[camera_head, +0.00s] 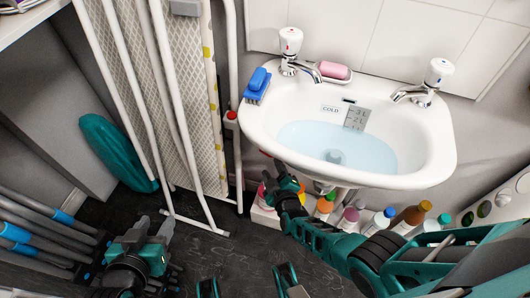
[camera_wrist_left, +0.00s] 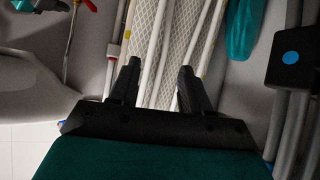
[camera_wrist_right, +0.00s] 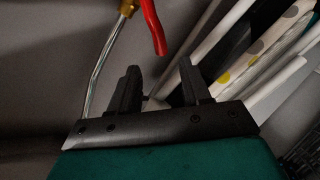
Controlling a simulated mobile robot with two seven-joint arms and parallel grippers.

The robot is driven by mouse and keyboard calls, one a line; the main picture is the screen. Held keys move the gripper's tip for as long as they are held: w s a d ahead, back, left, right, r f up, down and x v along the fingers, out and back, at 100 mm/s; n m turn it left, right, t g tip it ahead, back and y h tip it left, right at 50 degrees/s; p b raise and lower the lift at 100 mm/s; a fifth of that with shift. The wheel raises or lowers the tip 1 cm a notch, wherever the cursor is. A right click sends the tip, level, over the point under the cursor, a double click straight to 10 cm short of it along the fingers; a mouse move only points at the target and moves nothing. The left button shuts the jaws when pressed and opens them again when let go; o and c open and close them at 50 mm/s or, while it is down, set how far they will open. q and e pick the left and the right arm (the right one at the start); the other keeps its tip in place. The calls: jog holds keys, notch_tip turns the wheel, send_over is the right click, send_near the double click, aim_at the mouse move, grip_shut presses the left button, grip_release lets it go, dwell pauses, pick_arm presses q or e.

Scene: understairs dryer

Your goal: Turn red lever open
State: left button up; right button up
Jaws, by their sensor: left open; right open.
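The red lever (camera_wrist_right: 154,27) sits on a brass fitting (camera_wrist_right: 127,8) on a metal pipe, in the right wrist view. It lies just beyond my right gripper's fingertips, apart from them and near the middle. The lever also shows small at the top left of the left wrist view (camera_wrist_left: 90,5). My left gripper (camera_head: 155,225) is open and empty, facing the drying rack, far from the lever.
The sink (camera_head: 440,160) holds water and overhangs my right arm. Several bottles (camera_head: 325,203) stand below it. A white folding rack (camera_head: 160,110) and patterned ironing board (camera_head: 195,60) lean on the left. Dark floor (camera_head: 235,255) is clear between the arms.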

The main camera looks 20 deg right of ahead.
jog(key=b+x, duration=0.2)
jog(key=x, duration=0.1)
jog(key=b+x, duration=0.2)
jog(key=x, duration=0.1)
jog(key=b+x, duration=0.2)
jog(key=x, duration=0.1)
jog(key=shift+f+b, duration=0.3)
jog(key=shift+w+b, duration=0.3)
jog(key=shift+w, duration=0.25)
jog(key=c, duration=0.6)
grip_shut()
